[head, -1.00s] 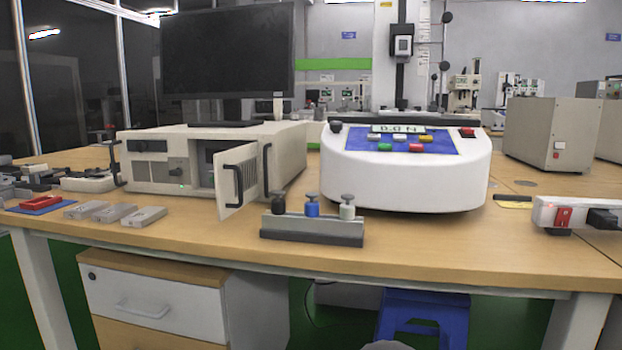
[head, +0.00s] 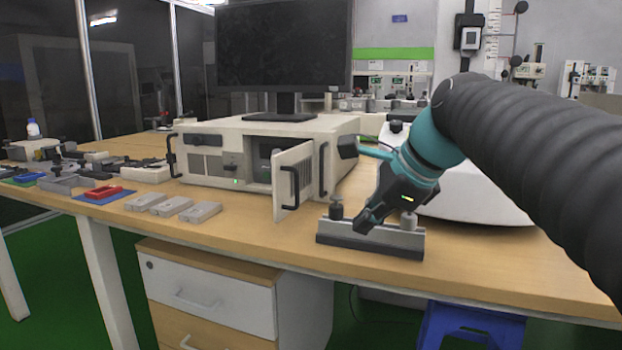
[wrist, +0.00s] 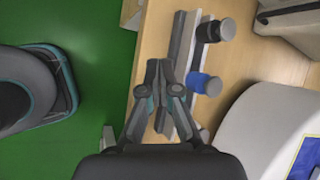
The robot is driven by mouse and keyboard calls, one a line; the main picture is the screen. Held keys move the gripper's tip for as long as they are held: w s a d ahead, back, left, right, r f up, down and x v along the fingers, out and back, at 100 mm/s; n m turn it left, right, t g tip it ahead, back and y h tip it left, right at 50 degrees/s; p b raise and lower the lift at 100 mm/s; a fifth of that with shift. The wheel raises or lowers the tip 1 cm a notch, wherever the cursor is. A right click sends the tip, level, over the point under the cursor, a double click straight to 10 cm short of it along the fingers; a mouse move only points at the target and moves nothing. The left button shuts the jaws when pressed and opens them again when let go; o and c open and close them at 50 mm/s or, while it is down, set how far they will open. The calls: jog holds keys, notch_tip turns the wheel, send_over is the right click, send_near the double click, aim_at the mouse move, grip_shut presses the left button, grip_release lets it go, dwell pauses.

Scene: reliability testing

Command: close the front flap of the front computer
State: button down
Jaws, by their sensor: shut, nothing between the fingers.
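The front computer (head: 212,154) is a beige case on the wooden table, under a monitor, in the head view.
The grey weight rack (head: 335,240) holds several knobbed weights, including a blue one (wrist: 205,84). A white tester (head: 470,200) is behind my arm. Table is clear just before the flap.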

jog(key=w+a+r+m+y+p, duration=0.1)
jog(key=w+a+r+m+y, duration=0.15)
jog(key=w+r+m, duration=0.45)
jog(key=a+r+b+x, duration=0.1)
jog(key=b+x, duration=0.1)
jog(key=x, duration=0.6)
jog(key=shift+a+f+b, duration=0.2)
jog(key=shift+a+b, duration=0.1)
jog(key=shift+r, duration=0.1)
